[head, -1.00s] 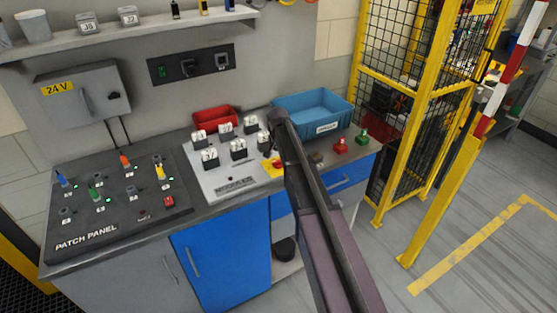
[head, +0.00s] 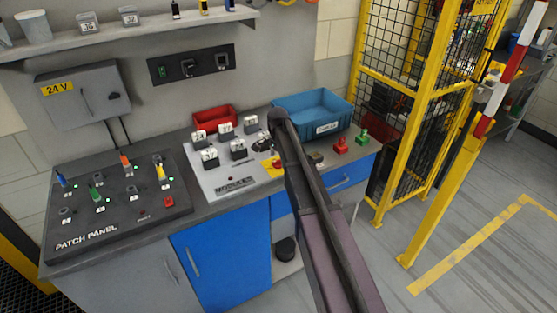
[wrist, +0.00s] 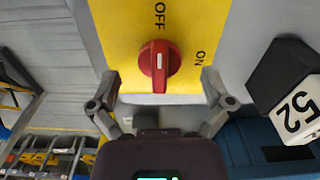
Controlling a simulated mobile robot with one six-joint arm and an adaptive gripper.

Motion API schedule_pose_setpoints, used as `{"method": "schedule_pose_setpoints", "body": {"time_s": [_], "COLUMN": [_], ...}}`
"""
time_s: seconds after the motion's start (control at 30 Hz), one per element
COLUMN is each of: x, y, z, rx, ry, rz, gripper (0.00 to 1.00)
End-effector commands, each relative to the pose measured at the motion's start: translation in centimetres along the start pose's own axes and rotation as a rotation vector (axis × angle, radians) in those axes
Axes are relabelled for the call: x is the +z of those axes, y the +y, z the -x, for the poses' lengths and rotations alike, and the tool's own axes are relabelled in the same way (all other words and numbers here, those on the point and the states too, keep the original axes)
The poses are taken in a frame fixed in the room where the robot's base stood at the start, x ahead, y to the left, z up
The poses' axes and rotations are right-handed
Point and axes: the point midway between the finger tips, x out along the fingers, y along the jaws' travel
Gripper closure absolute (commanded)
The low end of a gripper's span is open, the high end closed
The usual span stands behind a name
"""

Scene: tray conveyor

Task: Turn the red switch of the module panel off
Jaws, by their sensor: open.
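The red switch (wrist: 160,66) sits on a yellow plate (wrist: 113,28) of the module panel (head: 214,183). In the wrist view its white mark runs up and down, in line with the word OFF above it; ON is to its right. My gripper (wrist: 161,86) is open, with one finger on each side of the switch and visible gaps between.
Several numbered white modules (head: 238,149) stand on the panel; a module marked 52 (wrist: 297,103) is close right of my gripper in the wrist view. A red bin (head: 214,117) and a blue bin (head: 313,104) stand behind. The patch panel (head: 110,217) is at left.

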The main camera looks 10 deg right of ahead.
Motion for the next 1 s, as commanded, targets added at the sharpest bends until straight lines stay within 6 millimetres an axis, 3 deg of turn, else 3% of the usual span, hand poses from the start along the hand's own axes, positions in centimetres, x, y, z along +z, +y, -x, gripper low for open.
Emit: {"method": "schedule_pose_setpoints", "body": {"time_s": [0.1, 1.0], "x": [0.0, 0.0], "y": [0.0, 0.0], "z": [0.2, 8.0], "rx": [0.000, 0.000], "ry": [0.000, 0.000], "rz": [-0.070, -0.060], "gripper": [0.00, 0.00]}}
